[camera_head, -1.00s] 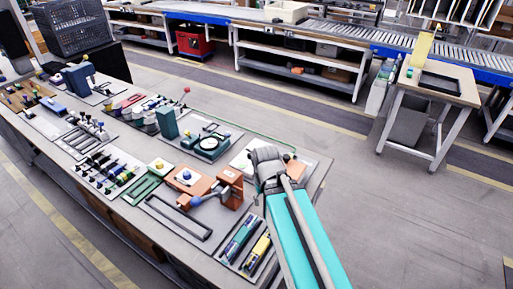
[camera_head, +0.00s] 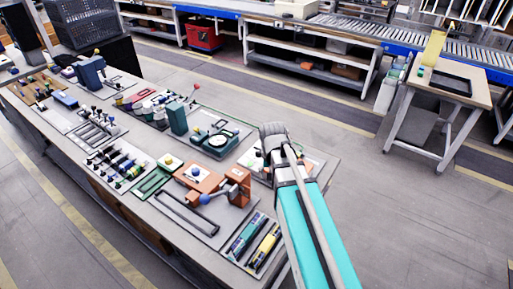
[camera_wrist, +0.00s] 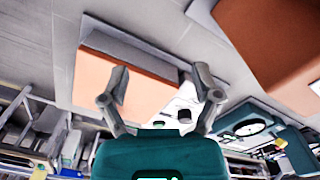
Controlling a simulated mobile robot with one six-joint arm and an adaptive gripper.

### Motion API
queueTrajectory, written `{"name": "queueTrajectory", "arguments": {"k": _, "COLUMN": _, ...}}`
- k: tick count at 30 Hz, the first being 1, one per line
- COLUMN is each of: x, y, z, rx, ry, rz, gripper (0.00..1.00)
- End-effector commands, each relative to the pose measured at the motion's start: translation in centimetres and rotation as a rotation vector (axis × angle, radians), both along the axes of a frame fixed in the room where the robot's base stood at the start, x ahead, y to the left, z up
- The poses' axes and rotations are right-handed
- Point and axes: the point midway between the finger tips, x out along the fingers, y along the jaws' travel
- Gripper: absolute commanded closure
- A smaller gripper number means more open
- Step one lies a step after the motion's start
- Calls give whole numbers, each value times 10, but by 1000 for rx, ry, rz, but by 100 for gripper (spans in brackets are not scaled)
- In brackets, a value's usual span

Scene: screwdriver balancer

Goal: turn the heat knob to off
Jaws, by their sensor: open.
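In the wrist view my gripper (camera_wrist: 161,69) is open, its two grey fingers spread with nothing between them. An orange block face (camera_wrist: 105,70) shows beyond the fingers, apart from or touching them I cannot tell. In the head view my arm reaches over the right end of the bench, and its wrist covers part of a pale panel (camera_head: 250,160); the fingers are hidden there. I cannot tell for sure which control is the heat knob. A blue knob (camera_head: 195,172) sits on an orange unit (camera_head: 205,184) left of my arm.
The bench carries several panels. A green device with a round dial (camera_head: 218,141) stands behind the orange unit; it also shows in the wrist view (camera_wrist: 250,128). Blue and yellow cylinders (camera_head: 265,247) lie at the bench's front right.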

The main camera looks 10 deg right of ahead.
Motion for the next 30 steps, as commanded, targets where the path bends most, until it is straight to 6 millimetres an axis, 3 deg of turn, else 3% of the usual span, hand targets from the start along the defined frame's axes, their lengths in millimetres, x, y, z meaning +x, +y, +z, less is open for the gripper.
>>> {"name": "queueTrajectory", "arguments": {"k": 1, "x": 28, "y": 0, "z": 12, "rx": -2, "ry": 1, "rz": -45, "gripper": 19}}
{"name": "queueTrajectory", "arguments": {"k": 6, "x": 94, "y": 1, "z": 34, "rx": -13, "ry": 7, "rz": -234, "gripper": 19}}
{"name": "queueTrajectory", "arguments": {"k": 12, "x": 162, "y": 3, "z": 56, "rx": -26, "ry": 11, "rz": -442, "gripper": 19}}
{"name": "queueTrajectory", "arguments": {"k": 15, "x": 186, "y": 3, "z": 64, "rx": -31, "ry": 13, "rz": -522, "gripper": 19}}
{"name": "queueTrajectory", "arguments": {"k": 21, "x": 211, "y": 4, "z": 70, "rx": -38, "ry": 13, "rz": -612, "gripper": 19}}
{"name": "queueTrajectory", "arguments": {"k": 30, "x": 212, "y": 4, "z": 70, "rx": -38, "ry": 13, "rz": -628, "gripper": 19}}
